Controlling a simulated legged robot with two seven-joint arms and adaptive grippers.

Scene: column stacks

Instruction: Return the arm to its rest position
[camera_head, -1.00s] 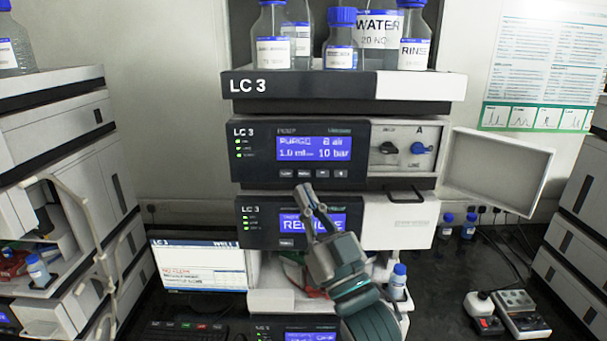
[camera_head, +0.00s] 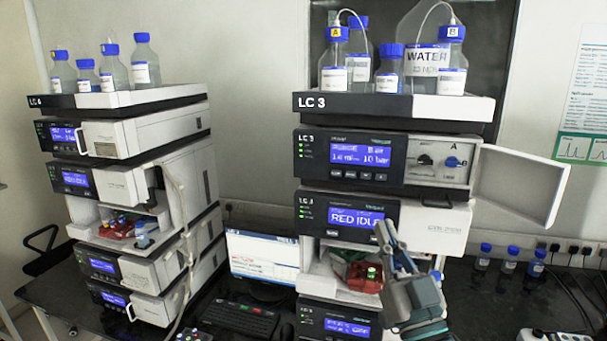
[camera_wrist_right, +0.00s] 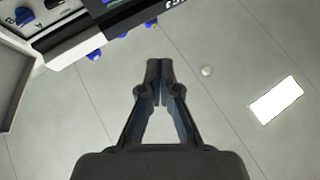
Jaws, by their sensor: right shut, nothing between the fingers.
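My right gripper (camera_head: 386,236) shows in the head view in front of the LC 3 stack, its fingers pointing up before the RED IDLE display (camera_head: 355,217). It is shut, with nothing between the fingers. In the right wrist view the closed fingertips (camera_wrist_right: 160,69) point at a pale tiled surface that looks like the ceiling. A gap separates them from the instrument edge at upper left. My left gripper is in neither view.
The LC 3 stack (camera_head: 342,146) has an open door panel (camera_head: 523,187) on its right and bottles on top. A second stack (camera_head: 150,135) stands left. A monitor (camera_head: 262,257) and keyboard (camera_head: 238,317) lie between. Small blue-capped bottles (camera_head: 508,264) stand right.

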